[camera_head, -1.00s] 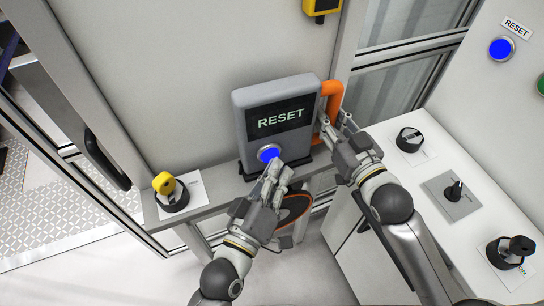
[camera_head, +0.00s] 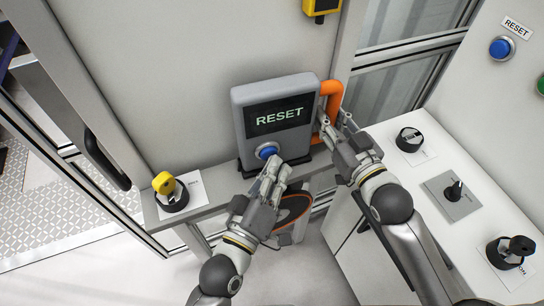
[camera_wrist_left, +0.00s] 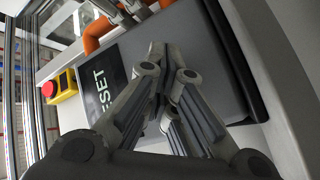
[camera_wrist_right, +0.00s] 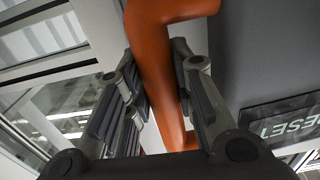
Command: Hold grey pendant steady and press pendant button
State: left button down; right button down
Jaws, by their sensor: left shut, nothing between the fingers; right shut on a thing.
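The grey pendant (camera_head: 245,118) stands upright on a narrow ledge, with a dark "RESET" display (camera_head: 279,117) and a blue button (camera_head: 266,151) below it. An orange handle (camera_head: 333,97) is on its right side. My right gripper (camera_head: 333,125) is shut on the orange handle, which also shows between its fingers in the right wrist view (camera_wrist_right: 160,75). My left gripper (camera_head: 273,166) is shut and empty, its tips just below the blue button. In the left wrist view its fingers (camera_wrist_left: 160,55) point at the pendant face and hide the button; contact cannot be told.
A yellow-topped knob (camera_head: 167,186) sits on the ledge at left. A white panel at right carries several dark knobs (camera_head: 410,139), and a blue wall button (camera_head: 502,48) is above. A yellow box (camera_head: 320,8) is on the wall. A black door handle (camera_head: 105,160) is at left.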

pick_arm(q)
jog(key=shift+s, duration=0.1)
pick_arm(e)
jog(key=shift+a+r, duration=0.1)
pick_arm(q)
jog(key=shift+s+d, duration=0.3)
jog(key=shift+s, duration=0.65)
jog(key=shift+s, duration=0.1)
jog(key=s, duration=0.1)
jog(key=s+d, duration=0.1)
jog(key=s, duration=0.2)
jog(key=shift+s+d, duration=0.25)
jog(key=shift+s, duration=0.05)
dwell(1.0)
pick_arm(e)
jog(key=c, duration=1.1)
grip_release()
jog(key=shift+c, duration=0.2)
